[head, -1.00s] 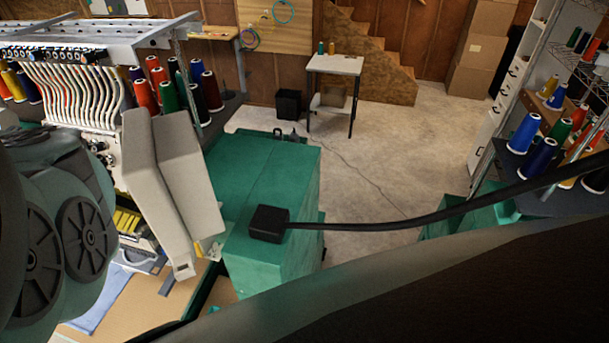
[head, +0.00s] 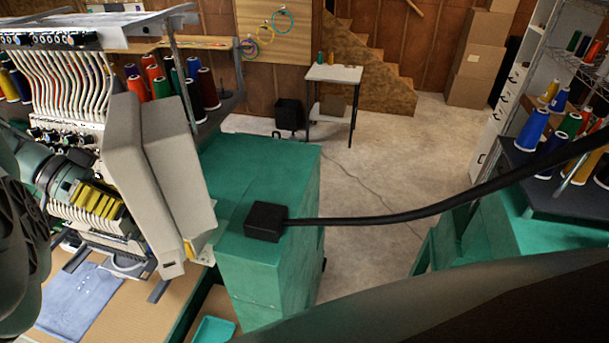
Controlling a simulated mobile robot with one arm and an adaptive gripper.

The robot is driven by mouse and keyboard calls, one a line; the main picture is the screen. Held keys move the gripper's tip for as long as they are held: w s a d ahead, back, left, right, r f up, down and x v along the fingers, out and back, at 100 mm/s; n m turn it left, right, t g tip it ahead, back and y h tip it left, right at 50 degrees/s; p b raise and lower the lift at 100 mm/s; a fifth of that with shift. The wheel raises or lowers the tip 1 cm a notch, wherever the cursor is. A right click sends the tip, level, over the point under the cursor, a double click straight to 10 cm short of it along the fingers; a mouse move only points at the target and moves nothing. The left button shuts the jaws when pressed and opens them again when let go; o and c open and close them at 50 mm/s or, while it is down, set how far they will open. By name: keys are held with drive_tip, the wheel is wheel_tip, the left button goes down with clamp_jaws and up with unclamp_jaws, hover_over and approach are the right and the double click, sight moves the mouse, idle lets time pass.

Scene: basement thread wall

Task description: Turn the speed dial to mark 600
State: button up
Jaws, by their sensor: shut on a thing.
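I cannot make out the speed dial or its marks in the head view. The multi-needle embroidery machine (head: 70,75) stands at the left, with small dark knobs on its front. Two long pale grey housings (head: 178,165) at its right side show no dial on the faces I see. My dark green arm fills the left edge, and a greenish link of it seems to reach in front of the machine. My gripper's fingers do not show, so what they hold is hidden.
A green cabinet (head: 262,165) with a black box (head: 265,222) and thick black cable stands right of the machine. Blue cloth (head: 80,300) lies on the tan tabletop below. Thread shelves (head: 540,150) stand right. The concrete floor (head: 400,150) between is mostly clear.

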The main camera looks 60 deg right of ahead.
drive_tip(key=shift+s+d+f+g+b, duration=0.15)
drive_tip(key=shift+g+b, duration=0.15)
drive_tip(key=shift+b, duration=1.1)
drive_tip(key=shift+r+b, duration=0.2)
drive_tip(key=shift+b, duration=0.65)
drive_tip(key=o, duration=1.2)
drive_tip(key=shift+n, duration=0.3)
drive_tip(key=p, duration=0.3)
drive_tip(key=shift+r, duration=0.3)
drive_tip(key=t+p, duration=0.1)
drive_tip(key=p, duration=0.3)
drive_tip(key=shift+f+m+p, duration=0.25)
drive_tip(key=shift+m+p, duration=0.15)
drive_tip(key=shift+p, duration=0.65)
